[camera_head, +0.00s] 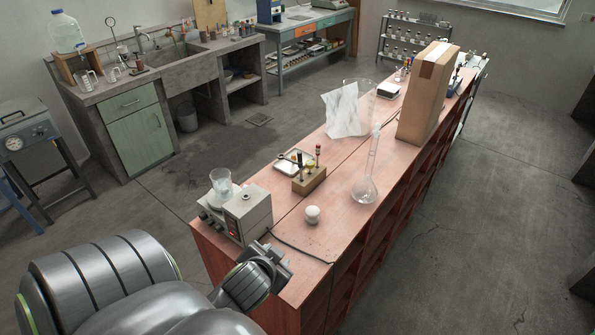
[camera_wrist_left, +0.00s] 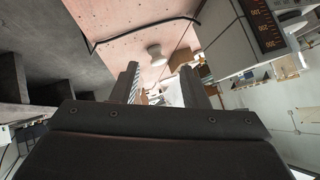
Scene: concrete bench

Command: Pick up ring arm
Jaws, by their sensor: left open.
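I cannot pick out a ring arm for certain in either view. A thin upright piece with a round ring-like top (camera_head: 110,22) stands on the sink counter at the far left, too small to identify. My left gripper (camera_head: 277,258) is over the near end of the reddish bench, beside the grey hotplate device. In the left wrist view its two fingers (camera_wrist_left: 159,70) are apart with nothing held between them. My right gripper is not in view.
The bench (camera_head: 285,228) holds a grey device (camera_head: 252,215) with a glass beaker (camera_head: 221,181), a small white round piece (camera_head: 312,214), a wooden block with droppers (camera_head: 309,181), a flask (camera_head: 364,190) and a tall cardboard box (camera_head: 422,100). A black cable (camera_head: 300,250) crosses the near end.

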